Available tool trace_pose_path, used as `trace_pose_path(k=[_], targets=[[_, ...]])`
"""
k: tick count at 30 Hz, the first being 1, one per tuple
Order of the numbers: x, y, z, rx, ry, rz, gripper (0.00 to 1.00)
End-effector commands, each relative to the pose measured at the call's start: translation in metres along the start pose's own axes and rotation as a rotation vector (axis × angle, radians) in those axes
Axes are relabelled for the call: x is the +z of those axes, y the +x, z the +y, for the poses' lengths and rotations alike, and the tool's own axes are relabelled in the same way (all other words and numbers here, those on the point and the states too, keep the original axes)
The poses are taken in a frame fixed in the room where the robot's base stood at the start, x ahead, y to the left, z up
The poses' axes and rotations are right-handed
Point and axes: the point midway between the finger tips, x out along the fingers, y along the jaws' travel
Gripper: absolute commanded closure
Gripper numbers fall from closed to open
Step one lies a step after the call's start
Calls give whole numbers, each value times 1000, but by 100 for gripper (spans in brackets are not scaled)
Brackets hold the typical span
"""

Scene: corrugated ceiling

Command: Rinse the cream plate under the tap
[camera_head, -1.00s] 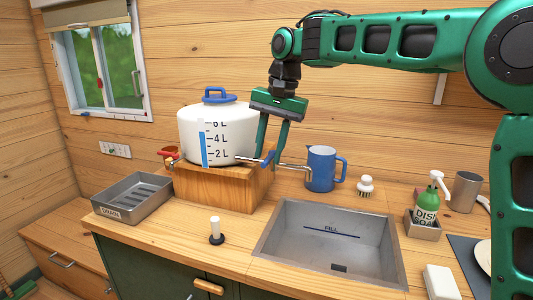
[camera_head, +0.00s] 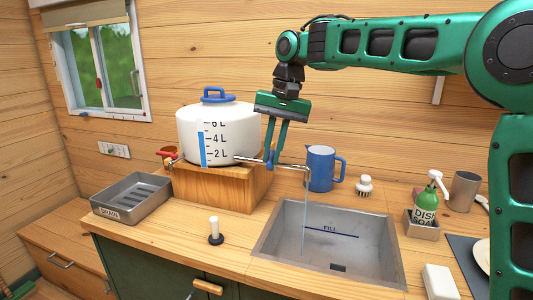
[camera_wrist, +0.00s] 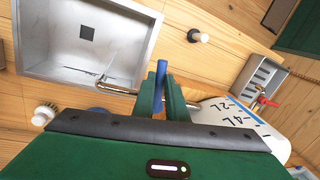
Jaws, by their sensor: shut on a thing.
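My gripper (camera_head: 273,160) is shut on the blue lever (camera_wrist: 160,74) of the tap. The tap's metal spout (camera_head: 296,167) runs from the white water tank (camera_head: 220,130) to over the sink. A thin stream of water (camera_head: 306,205) falls from the spout into the grey metal sink (camera_head: 275,235). A pale plate (camera_head: 483,257), likely the cream one, lies on a dark mat at the right edge, partly hidden by my arm.
A blue jug (camera_head: 320,168) stands behind the sink. A white block (camera_head: 440,283) lies in front. A drain tray (camera_head: 132,198) and a stopper (camera_head: 215,232) are at left.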

Motion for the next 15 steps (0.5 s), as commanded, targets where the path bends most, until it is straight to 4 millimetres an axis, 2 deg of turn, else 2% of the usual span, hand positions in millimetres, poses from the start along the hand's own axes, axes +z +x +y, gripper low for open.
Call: trace_pose_path(k=[4,13,14,15], targets=[[-2,-2,4,-3,-77,-12,100],[-2,-2,4,-3,-88,-13,100],[-2,-2,4,-3,-88,-13,86],[-1,-2,4,-3,-88,-13,76]])
